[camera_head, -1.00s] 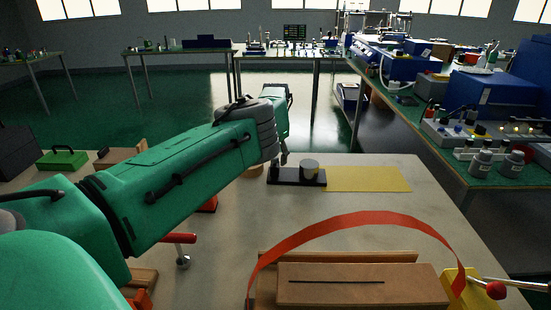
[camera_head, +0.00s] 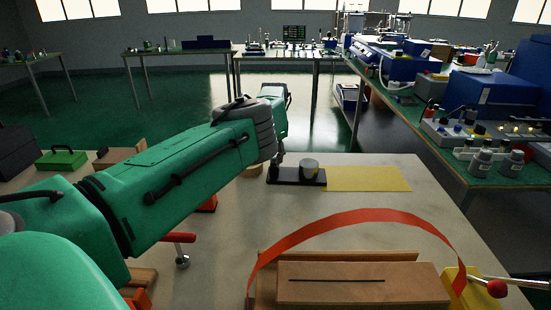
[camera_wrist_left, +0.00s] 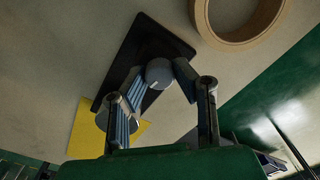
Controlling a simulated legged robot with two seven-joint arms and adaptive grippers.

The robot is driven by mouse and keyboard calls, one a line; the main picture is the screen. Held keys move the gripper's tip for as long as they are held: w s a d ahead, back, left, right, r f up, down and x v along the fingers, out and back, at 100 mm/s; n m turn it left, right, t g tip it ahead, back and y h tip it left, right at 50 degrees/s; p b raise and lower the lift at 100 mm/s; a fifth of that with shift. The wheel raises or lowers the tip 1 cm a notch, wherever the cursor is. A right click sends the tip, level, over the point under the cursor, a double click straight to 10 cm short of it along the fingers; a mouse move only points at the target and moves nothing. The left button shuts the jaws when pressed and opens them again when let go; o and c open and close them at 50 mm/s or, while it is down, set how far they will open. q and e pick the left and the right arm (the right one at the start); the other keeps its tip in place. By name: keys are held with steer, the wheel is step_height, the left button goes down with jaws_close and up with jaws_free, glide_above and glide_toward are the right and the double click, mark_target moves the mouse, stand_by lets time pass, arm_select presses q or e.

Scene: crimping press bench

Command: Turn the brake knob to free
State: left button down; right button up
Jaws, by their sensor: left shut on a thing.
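A small grey knob (camera_wrist_left: 158,73) with a white pointer mark stands on a black plate (camera_wrist_left: 127,62) in the left wrist view. My left gripper (camera_wrist_left: 160,82) is shut on the knob, with a ribbed finger on each side. In the head view the same black plate (camera_head: 313,183) lies on the bench, with my left gripper (camera_head: 277,166) at its left end, mostly hiding the knob. A wider grey cylinder (camera_head: 309,169) stands on the plate to the right. I see no readable marking for free. My right gripper is out of view.
A yellow sheet (camera_head: 368,179) lies right of the plate. A tan ring (camera_wrist_left: 243,38) lies beside it. At the front are a wooden block (camera_head: 360,284), a red band arched over it (camera_head: 350,216), and a red-ball lever (camera_head: 497,288).

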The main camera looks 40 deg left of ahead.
arm_select(q)
steer(key=m, duration=0.3)
steer(key=shift+a+m, duration=0.1)
steer(key=shift+m, duration=0.2)
steer(key=m, duration=0.4)
steer(key=shift+m, duration=0.3)
steer(key=m, duration=0.9)
steer(key=m+p, duration=0.1)
steer(key=m, duration=0.3)
steer(key=shift+m, duration=0.3)
steer(key=m, duration=0.3)
steer(key=shift+m, duration=0.3)
steer(key=m+p, duration=0.1)
steer(key=m, duration=0.3)
steer(key=shift+w+m, duration=0.1)
steer(key=shift+m, duration=0.2)
steer(key=shift+d+m+p, duration=0.2)
steer(key=shift+m+p, duration=0.25)
steer(key=shift+m, duration=1.55)
steer(key=shift+f, duration=0.1)
